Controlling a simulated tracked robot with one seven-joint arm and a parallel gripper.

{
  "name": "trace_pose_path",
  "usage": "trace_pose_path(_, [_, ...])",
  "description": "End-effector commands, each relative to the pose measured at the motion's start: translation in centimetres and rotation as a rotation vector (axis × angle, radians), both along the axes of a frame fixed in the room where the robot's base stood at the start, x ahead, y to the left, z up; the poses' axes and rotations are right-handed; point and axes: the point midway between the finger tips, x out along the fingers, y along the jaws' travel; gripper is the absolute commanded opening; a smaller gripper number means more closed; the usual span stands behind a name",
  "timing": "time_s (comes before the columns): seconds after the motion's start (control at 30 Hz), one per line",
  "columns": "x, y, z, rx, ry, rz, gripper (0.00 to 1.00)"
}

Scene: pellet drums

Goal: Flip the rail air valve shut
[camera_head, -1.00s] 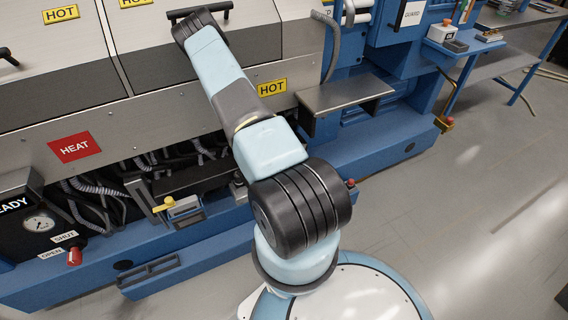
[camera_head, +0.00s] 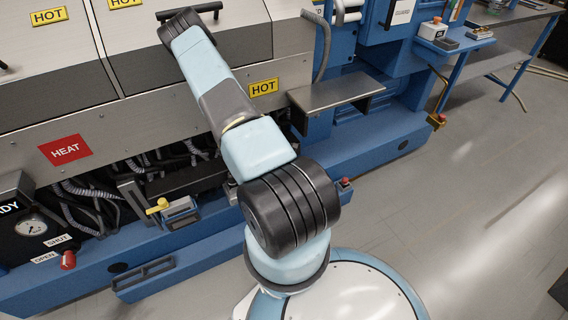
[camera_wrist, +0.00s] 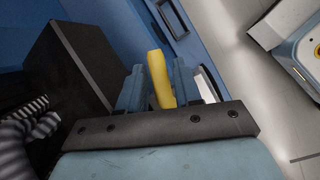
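A red knob (camera_head: 68,260) sits beside the OPEN label (camera_head: 45,257), with the SHUT label (camera_head: 58,240) just above, below a gauge (camera_head: 30,226) in the head view. A yellow handle (camera_head: 157,205) sits farther right, beside a grey-blue block. In the wrist view a yellow bar (camera_wrist: 161,80) stands between the blue fingers of my gripper (camera_wrist: 158,84), close to both. I cannot tell whether the fingers press on it, or whether it is that same yellow handle.
Ribbed hoses (camera_wrist: 22,130) and a black box (camera_wrist: 68,75) lie close to the left of my gripper in the wrist view. A blue step (camera_head: 145,278) juts out low on the machine. A grey shelf (camera_head: 335,90) sticks out right of my arm.

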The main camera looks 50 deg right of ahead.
Motion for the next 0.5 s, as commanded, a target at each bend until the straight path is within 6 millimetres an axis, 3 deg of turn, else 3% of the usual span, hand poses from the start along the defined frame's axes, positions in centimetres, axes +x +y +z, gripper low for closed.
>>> trace_pose_path(0.5, [1.2,3.4,7.6,-0.001,-0.004,0.002,0.34])
